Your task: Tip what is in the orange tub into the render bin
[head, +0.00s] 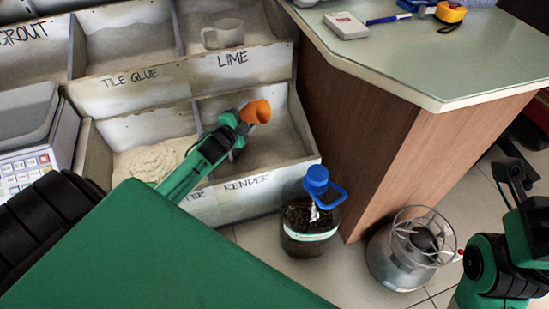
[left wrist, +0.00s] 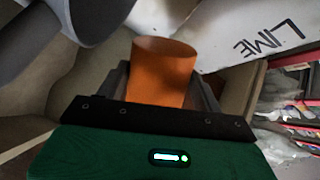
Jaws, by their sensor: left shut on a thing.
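The orange tub (head: 256,112) is a small cup held over the render bin (head: 246,184), whose front wall is lettered RENDER. My left gripper (head: 236,121) is shut on the tub. In the head view the tub lies tilted on its side, its mouth toward the right. It also shows between the fingers in the left wrist view (left wrist: 163,75). I cannot see what is in it. Grey powder lies in the render bin under the gripper. My right gripper (head: 515,172) is at the right edge, above the floor; its finger gap is not clear.
A scale (head: 28,165) is at left. A counter (head: 420,60) rises at right.

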